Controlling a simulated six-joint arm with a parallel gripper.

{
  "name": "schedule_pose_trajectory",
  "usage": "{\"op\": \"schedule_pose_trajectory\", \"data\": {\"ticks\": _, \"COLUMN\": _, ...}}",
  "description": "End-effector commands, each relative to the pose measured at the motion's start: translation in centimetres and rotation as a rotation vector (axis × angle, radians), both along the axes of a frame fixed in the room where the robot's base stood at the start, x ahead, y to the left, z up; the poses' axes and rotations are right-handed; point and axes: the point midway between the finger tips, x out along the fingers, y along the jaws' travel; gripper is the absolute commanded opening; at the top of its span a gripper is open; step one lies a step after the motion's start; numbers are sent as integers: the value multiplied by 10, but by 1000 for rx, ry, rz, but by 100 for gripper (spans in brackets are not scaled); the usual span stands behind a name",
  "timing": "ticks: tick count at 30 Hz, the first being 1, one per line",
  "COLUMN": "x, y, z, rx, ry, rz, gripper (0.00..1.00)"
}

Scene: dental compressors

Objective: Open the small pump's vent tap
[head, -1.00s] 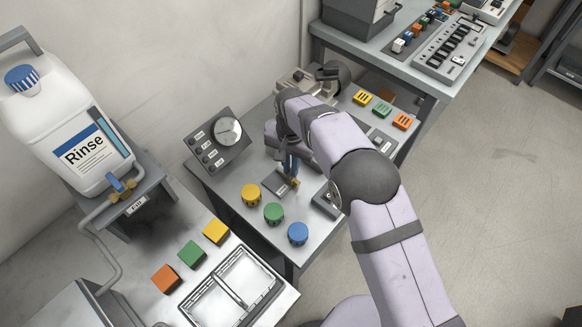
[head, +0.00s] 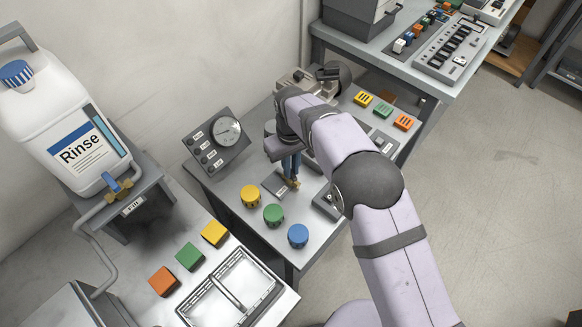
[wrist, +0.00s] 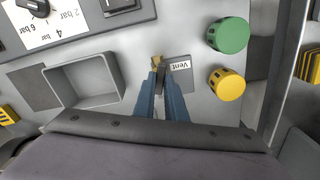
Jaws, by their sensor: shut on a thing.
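The small brass vent tap (wrist: 156,62) stands on the grey metal bench top, beside a white label reading "Vent" (wrist: 182,66) in the wrist view. In the head view the brass tap (head: 295,184) shows just below my fingertips. My gripper (wrist: 160,80) points down with its two blue fingers shut on the tap's small dark handle, between the fingertips. The gripper also shows in the head view (head: 291,172). The fingers hide part of the handle, so its exact angle is hard to tell.
A gauge panel (head: 216,143) stands left of the tap. Yellow (head: 251,196), green (head: 274,214) and blue (head: 298,236) round knobs stand in front. An open grey tray (wrist: 84,82) lies beside the tap in the wrist view. The Rinse jug (head: 70,130) is far left.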

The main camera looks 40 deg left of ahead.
Motion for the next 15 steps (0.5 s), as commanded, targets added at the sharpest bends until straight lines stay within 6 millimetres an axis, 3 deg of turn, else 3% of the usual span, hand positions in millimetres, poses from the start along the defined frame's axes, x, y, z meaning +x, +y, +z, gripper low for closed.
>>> {"op": "schedule_pose_trajectory", "data": {"ticks": 15, "x": 0, "y": 0, "z": 1, "rx": -1, "ry": 0, "rz": 326, "gripper": 0}}
